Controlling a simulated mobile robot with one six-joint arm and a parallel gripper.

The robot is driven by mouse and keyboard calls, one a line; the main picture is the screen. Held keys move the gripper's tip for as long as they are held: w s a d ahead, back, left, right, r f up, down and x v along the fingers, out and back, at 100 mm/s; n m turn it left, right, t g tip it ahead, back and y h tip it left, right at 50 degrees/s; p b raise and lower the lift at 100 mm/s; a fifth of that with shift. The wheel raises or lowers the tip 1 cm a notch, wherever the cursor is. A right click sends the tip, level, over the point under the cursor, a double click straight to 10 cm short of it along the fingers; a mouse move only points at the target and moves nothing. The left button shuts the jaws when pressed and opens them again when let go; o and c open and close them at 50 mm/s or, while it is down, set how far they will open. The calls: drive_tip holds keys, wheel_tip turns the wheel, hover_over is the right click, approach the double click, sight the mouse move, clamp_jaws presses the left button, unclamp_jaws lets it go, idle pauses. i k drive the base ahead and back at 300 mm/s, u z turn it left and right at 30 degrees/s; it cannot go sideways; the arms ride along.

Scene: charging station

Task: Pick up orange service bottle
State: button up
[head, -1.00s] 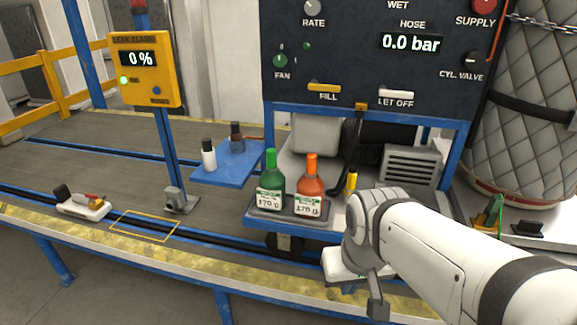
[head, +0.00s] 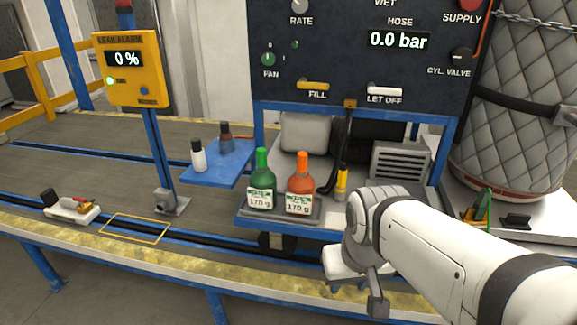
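The orange service bottle (head: 300,184) stands upright on a dark tray (head: 278,214) at the front of the blue-framed cart.
A blue side shelf (head: 215,170) holds a white bottle (head: 198,155) and a dark bottle (head: 225,137). A yellow leak alarm (head: 128,70) stands on a post at left. A control panel (head: 350,50) rises behind the bottles.

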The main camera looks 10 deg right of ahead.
sight(301, 196)
drive_tip(key=z, duration=2.7)
drive_tip(key=k, duration=1.65)
drive_tip(key=u, duration=1.95)
drive_tip(key=i, duration=1.3)
drive_tip(key=u, duration=0.05)
